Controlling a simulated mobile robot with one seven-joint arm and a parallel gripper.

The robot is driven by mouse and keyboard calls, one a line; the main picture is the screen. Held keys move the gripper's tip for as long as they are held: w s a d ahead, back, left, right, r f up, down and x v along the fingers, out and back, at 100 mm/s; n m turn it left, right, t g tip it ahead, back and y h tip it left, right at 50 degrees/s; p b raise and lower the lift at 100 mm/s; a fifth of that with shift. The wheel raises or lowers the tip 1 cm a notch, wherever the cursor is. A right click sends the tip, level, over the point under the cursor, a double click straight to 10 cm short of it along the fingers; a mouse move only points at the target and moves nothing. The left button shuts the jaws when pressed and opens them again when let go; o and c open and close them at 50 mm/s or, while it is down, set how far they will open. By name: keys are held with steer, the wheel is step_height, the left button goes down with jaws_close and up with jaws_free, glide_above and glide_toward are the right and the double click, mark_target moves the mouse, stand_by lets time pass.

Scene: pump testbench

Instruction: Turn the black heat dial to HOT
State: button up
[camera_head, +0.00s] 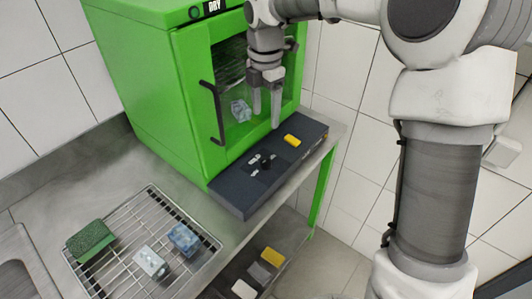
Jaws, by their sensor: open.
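The black heat dial (266,163) is on the dark control panel (241,195) that juts out below the front of the green cabinet (161,100). Small light labels surround the dial; they are too small to read, and I cannot tell its setting clearly. My gripper (266,116) points down in front of the cabinet's window, above and apart from the panel. Its two fingers are spread with nothing between them. The dial lies below the fingertips in the picture and is not covered by them.
A yellow block-like part (292,140) is on the panel to the right of the dial. A black door handle (214,113) stands out left of my gripper. A wire rack (127,262) holds a green sponge (91,241) and two bluish parts. A lower shelf holds yellow and white items.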

mark_target(266, 161)
step_height(266, 161, down, 16)
steer(key=shift+b, duration=0.65)
jaws_close()
